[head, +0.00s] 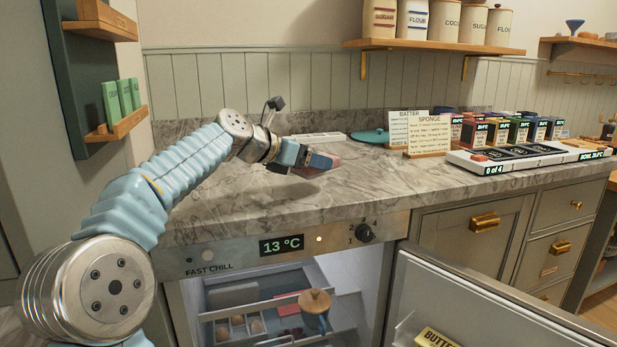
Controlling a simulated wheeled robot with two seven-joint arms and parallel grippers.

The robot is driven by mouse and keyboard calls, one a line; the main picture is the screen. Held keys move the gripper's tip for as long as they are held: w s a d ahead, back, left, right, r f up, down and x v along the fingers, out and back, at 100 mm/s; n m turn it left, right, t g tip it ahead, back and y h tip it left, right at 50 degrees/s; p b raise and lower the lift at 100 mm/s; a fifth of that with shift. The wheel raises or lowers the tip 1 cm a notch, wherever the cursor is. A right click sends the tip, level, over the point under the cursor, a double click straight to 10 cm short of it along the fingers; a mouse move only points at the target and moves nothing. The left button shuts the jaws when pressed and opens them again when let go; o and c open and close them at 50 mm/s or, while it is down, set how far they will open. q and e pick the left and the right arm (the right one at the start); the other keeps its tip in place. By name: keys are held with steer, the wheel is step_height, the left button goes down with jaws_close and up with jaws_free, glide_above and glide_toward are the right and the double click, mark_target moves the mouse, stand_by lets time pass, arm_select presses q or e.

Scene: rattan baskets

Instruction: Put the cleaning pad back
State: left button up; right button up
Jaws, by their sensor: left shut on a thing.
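My left arm reaches in from the left over the marble counter (400,191). My left gripper (307,159) is above the middle of the counter and is shut on a small pinkish thing (326,162), taken to be the cleaning pad. Only its end shows past the blue-grey fingers, and its full shape is hidden. A shadow lies on the counter below it, and it looks held clear of the surface. My right gripper is not in view.
Behind are a white strip (317,138), a teal lid (370,136), and recipe cards (429,133). A white tray (470,161) with boxes behind it stands at right. Below, the fridge is open, its door (470,300) swung right. A wall shelf (116,126) holds green packets. The front counter is clear.

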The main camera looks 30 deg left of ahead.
mark_target(298, 174)
arm_select(q)
steer(key=shift+w+a+f, duration=0.35)
steer(key=shift+w+f, duration=0.05)
steer(key=shift+f, duration=0.2)
steer(key=f, duration=0.2)
steer(key=shift+w+a+f, duration=0.15)
steer(key=shift+a+f, duration=0.05)
steer(key=shift+f, duration=0.6)
steer(key=shift+d+f, duration=0.1)
steer(key=o, duration=1.1)
steer(key=shift+r, duration=0.2)
steer(key=shift+s, duration=0.35)
steer(key=b+v, duration=0.1)
steer(key=v, duration=1)
steer(key=shift+s+r, duration=0.15)
